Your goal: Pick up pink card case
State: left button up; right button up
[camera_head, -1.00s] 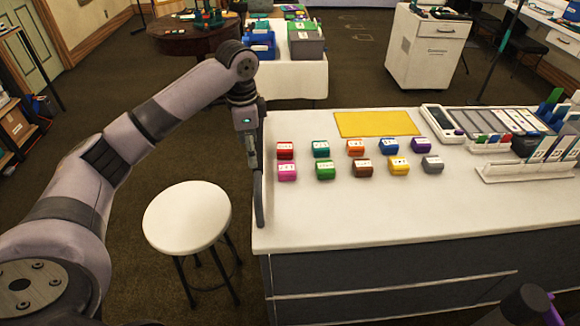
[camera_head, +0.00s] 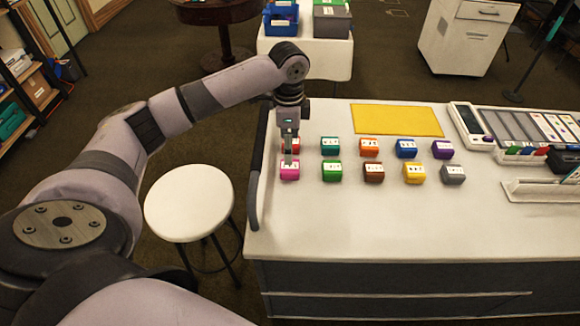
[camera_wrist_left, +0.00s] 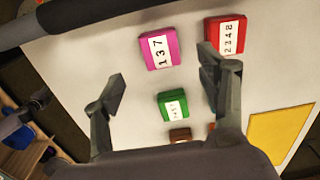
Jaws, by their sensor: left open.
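The pink card case (camera_head: 290,171) stands on the white table at the left end of the near row of cases, with a white label on it. My left gripper (camera_head: 288,155) points down just above and behind it and looks empty. In the left wrist view the pink case (camera_wrist_left: 160,48) is labelled 137 and lies ahead of the two spread fingers (camera_wrist_left: 163,72), in the span between their tips. I see no contact. My right gripper is out of view.
A red case (camera_head: 295,145) stands close behind, partly hidden by my gripper. A green case (camera_head: 332,172) is to the right, with several other coloured cases beyond. A dark rail (camera_head: 256,175) runs along the table's left edge, beside a white stool (camera_head: 188,203).

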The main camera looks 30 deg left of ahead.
aim_at(290, 169)
pick_arm(q)
notch_tip(290, 169, down, 3)
jog(key=shift+w+f, duration=0.1)
jog(key=shift+f, duration=0.25)
jog(key=shift+f+p, duration=0.35)
jog(key=shift+p, duration=0.05)
notch_tip(290, 169, down, 4)
jog(key=shift+d+r+p, duration=0.1)
jog(key=shift+r+p, duration=0.05)
jog(key=shift+p, duration=0.25)
jog(key=shift+f, duration=0.3)
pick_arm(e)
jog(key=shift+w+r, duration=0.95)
pick_arm(q)
jog(key=shift+c, duration=0.3)
jog(key=c, duration=1.1)
jog(key=shift+c, duration=0.2)
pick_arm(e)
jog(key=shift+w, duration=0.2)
